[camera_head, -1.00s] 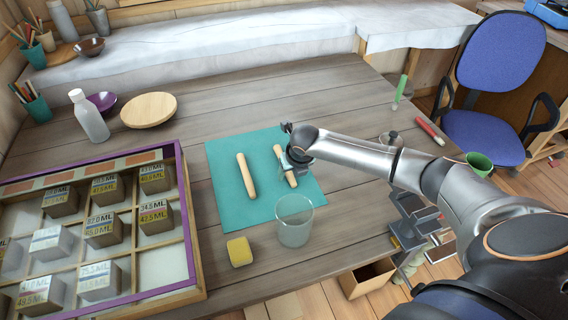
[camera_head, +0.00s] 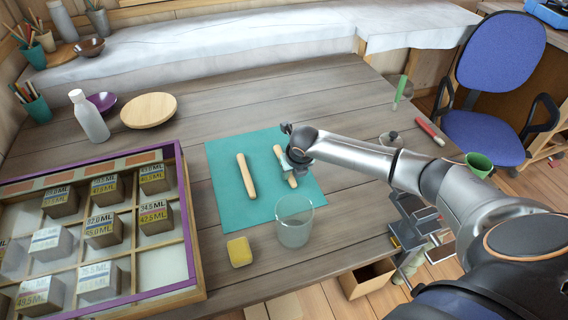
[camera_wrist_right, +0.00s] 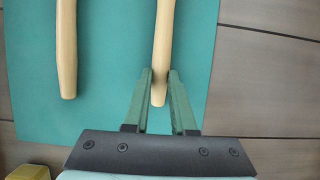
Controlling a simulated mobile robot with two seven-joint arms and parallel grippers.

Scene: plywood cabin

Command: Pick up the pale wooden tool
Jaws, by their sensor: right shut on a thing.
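Two pale wooden tools lie on a teal mat (camera_head: 228,205). The left wooden tool (camera_head: 246,176) lies free on the mat and also shows in the right wrist view (camera_wrist_right: 67,50). The right wooden tool (camera_head: 279,154) is partly hidden by my right gripper (camera_head: 291,168). In the right wrist view, the green fingers of that gripper (camera_wrist_right: 159,82) are closed around the near end of the right wooden tool (camera_wrist_right: 162,40), one on each side. The tool appears to be at mat level. My left gripper is out of view.
A clear glass (camera_head: 294,222) stands at the mat's near edge, with a yellow sponge (camera_head: 239,252) beside it. A divided box of labelled blocks (camera_head: 187,215) fills the left. A wooden plate (camera_head: 149,110) and a bottle (camera_head: 90,117) stand behind. The table's far middle is clear.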

